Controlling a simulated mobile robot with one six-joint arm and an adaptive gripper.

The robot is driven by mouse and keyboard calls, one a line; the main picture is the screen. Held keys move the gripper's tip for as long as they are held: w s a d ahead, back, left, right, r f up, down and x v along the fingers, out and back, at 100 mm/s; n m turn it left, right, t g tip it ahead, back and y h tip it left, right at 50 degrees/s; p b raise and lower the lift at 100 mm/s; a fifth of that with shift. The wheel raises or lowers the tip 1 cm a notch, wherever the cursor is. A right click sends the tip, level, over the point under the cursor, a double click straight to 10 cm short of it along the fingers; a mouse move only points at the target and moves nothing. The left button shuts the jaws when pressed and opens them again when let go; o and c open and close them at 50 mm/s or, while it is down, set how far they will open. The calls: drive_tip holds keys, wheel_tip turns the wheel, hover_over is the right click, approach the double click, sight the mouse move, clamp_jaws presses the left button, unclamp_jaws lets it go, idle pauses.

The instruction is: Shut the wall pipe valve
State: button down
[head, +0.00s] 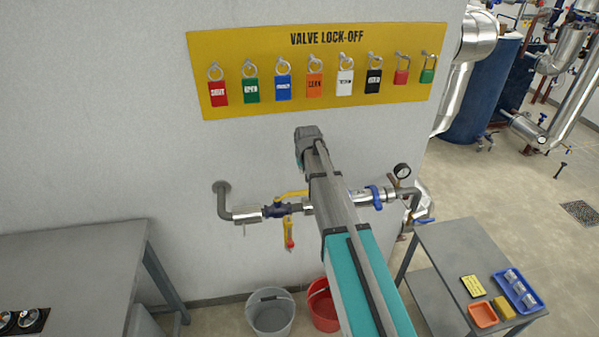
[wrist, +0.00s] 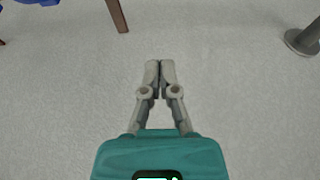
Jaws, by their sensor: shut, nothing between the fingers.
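The wall pipe (head: 245,212) runs from a round flange (head: 221,187) across the wall. On it is a dark blue valve body (head: 279,211) with a yellow lever (head: 292,194) that lies roughly along the pipe, its right end near my arm. A smaller yellow and red handle (head: 289,236) hangs below the pipe. My arm covers the pipe's middle in the head view. My gripper (wrist: 160,66) shows in the wrist view with its fingers together and empty, over a bare pale surface. I cannot make out its fingers in the head view.
A yellow lock-off board (head: 220,105) with several padlocks hangs above the pipe. A gauge (head: 402,170) and blue handwheel (head: 376,197) are right of my arm. Grey and red buckets (head: 270,312) (head: 322,304) stand below. A bench (head: 70,265) is left, a trolley (head: 455,250) right.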

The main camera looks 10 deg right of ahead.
sight(297, 194)
drive_tip(key=shift+s+f+b, duration=0.35)
drive_tip(key=shift+f+b, duration=0.5)
drive_tip(key=shift+f, duration=0.1)
drive_tip(key=shift+s+f+b, duration=0.35)
drive_tip(key=shift+f+b, duration=0.45)
drive_tip(key=shift+f, duration=0.1)
drive_tip(key=shift+s+f+b, duration=0.35)
drive_tip(key=shift+f+b, duration=0.5)
drive_tip(key=shift+f, duration=0.1)
